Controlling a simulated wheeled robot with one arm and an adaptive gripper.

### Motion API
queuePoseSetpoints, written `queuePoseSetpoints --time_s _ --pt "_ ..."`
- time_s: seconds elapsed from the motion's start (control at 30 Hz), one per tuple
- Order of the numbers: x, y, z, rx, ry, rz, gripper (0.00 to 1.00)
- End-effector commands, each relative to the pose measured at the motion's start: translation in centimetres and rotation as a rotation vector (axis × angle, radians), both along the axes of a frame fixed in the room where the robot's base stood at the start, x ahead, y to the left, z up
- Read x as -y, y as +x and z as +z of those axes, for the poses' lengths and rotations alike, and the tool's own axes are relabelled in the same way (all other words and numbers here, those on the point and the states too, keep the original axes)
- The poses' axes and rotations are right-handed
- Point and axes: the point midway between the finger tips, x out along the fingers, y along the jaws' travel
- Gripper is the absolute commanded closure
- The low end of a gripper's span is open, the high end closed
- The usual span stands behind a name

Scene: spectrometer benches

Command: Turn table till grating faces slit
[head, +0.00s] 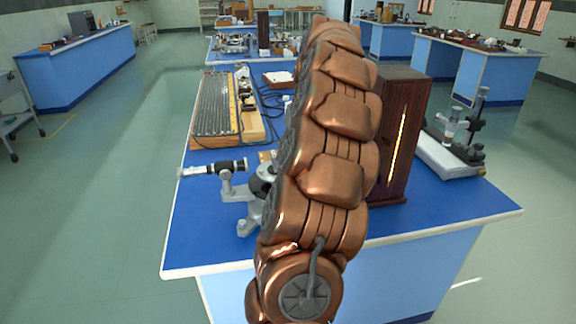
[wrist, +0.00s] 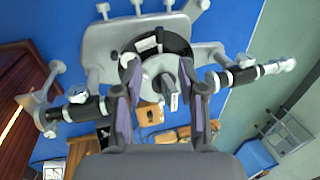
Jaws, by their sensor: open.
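The spectrometer stands on the blue bench. In the head view my arm hides most of it, leaving its grey base (head: 248,215) and one tube (head: 212,169) visible. The wrist view looks down on its grey body (wrist: 98,45) and the dark round table (wrist: 172,42) in the middle. One black tube (wrist: 75,112) points left towards the lamp, another (wrist: 255,73) points right. My gripper (wrist: 160,82) is open, its fingers on either side of a small grey upright piece (wrist: 168,82) at the table. I cannot tell the grating's facing. The head view hides my gripper.
A dark wooden lamp box (head: 410,105) with a glowing slit stands right of my arm; it shows at the left of the wrist view (wrist: 28,85). A ribbed board (head: 216,105) lies behind the spectrometer. A microscope-like instrument (head: 455,150) stands at the right. Floor is clear left of the bench.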

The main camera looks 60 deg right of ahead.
Motion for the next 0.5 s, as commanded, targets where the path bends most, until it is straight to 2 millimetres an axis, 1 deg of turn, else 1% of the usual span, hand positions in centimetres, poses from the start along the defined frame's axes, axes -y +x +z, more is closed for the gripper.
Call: queuePoseSetpoints --time_s 0.1,0.2,0.5 --pt "0.3 -0.1 1.0 0.001 -0.003 -0.001 0.6" --pt "0.3 -0.2 1.6 0.0 -0.001 0.0 0.6" --pt "0.4 -0.3 2.2 0.0 -0.001 0.0 0.6"
